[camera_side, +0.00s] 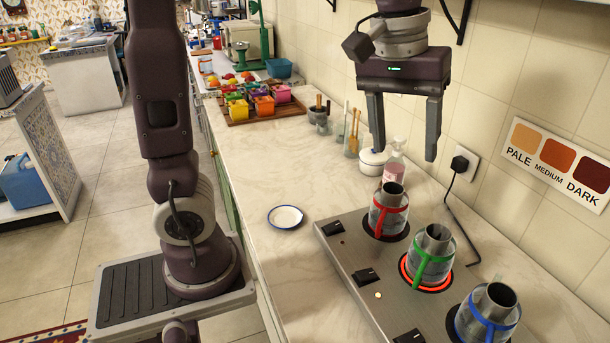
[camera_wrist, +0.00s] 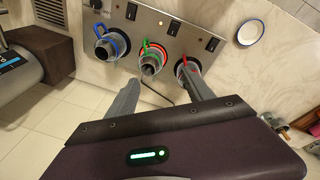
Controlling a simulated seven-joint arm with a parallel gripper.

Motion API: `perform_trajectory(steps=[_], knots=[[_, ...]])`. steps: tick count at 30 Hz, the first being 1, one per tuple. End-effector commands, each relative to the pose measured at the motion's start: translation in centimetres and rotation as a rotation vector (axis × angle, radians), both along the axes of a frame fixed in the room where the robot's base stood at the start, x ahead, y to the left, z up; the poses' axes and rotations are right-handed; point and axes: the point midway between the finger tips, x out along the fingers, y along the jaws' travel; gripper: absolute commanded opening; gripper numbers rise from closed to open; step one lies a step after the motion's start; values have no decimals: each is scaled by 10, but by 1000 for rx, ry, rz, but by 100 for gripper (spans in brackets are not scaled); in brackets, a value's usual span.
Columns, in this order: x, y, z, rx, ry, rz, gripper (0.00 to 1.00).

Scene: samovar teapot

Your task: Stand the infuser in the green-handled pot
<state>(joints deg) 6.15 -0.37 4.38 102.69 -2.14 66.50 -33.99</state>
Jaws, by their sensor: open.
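The green-handled pot (camera_side: 427,262) is a clear pot with a grey metal cylinder rising from its top. It stands upright on the middle burner of the steel hob, over a glowing red ring. It also shows between my fingers in the wrist view (camera_wrist: 151,63). The red-handled pot (camera_side: 388,213) and the blue-handled pot (camera_side: 487,318) stand on either side, with similar metal cylinders. I cannot tell whether any of these cylinders is the infuser, and no separate infuser is clear. My gripper (camera_side: 404,153) is open and empty, pointing down above the pots; it also shows in the wrist view (camera_wrist: 163,82).
The steel hob (camera_side: 352,262) has black switches along its front. A small white dish (camera_side: 286,222) lies on the counter to its left. A white lidded jar (camera_side: 372,162) and a bottle stand behind. A power cable runs beside the hob. The counter around the dish is clear.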

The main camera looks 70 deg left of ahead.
Motion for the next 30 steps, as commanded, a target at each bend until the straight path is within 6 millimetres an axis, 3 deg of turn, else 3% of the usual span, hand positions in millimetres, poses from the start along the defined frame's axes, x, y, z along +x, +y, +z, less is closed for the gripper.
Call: perform_trajectory(steps=[1,3,6,9,13,30], knots=[[-35,5,6,17,-61,-87,61],[-78,10,4,62,-141,-221,61],[-127,15,-13,138,-229,-379,61],[-154,17,-31,199,-281,-480,61],[-166,18,-42,234,-303,-533,61],[-166,18,-42,232,-301,-533,61]])
